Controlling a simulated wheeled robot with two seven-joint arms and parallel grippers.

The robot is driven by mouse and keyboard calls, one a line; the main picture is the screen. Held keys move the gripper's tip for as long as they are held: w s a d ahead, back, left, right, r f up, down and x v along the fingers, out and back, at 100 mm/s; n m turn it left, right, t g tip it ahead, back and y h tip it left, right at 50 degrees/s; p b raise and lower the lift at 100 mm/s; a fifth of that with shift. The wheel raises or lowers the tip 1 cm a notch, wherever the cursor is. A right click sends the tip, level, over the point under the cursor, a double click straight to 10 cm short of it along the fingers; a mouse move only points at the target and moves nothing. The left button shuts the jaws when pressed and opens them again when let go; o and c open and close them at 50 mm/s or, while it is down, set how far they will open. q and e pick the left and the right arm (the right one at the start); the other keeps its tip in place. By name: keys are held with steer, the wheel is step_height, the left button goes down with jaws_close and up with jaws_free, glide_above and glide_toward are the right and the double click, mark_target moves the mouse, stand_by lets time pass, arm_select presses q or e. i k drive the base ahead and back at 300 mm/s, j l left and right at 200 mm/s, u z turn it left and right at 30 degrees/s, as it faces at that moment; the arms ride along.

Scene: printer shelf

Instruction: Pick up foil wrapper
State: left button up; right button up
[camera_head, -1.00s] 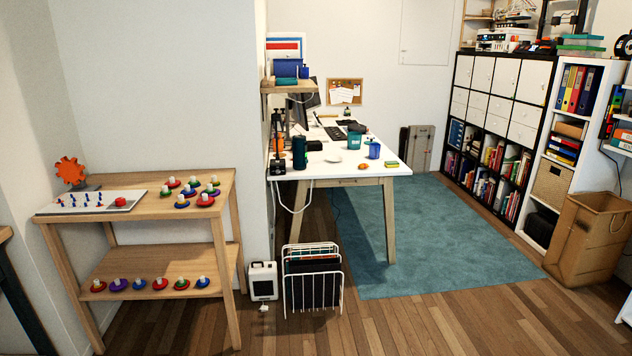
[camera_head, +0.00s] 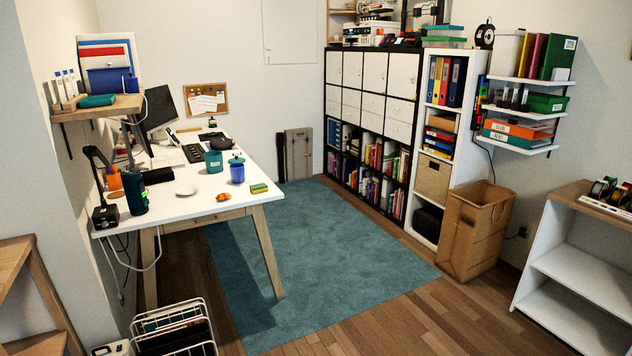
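I cannot pick out a foil wrapper for certain. A small orange item (camera_head: 223,197) lies on the white desk (camera_head: 200,206) near its front edge, too small to identify. It is between a white saucer-like dish (camera_head: 187,190) and a green-and-yellow sponge-like block (camera_head: 259,188). A blue cup (camera_head: 237,171) and a teal cup (camera_head: 214,163) stand just behind it. Neither of my grippers is in view.
A teal rug (camera_head: 310,250) and bare wood floor (camera_head: 390,318) lie open right of the desk. A wire rack (camera_head: 175,328) stands at the lower left. A cardboard bin (camera_head: 475,232) stands by the shelves, and a white shelf unit (camera_head: 575,275) is at right.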

mark_target(223, 196)
steer(key=i+l, duration=0.1)
steer(key=i, duration=1.8)
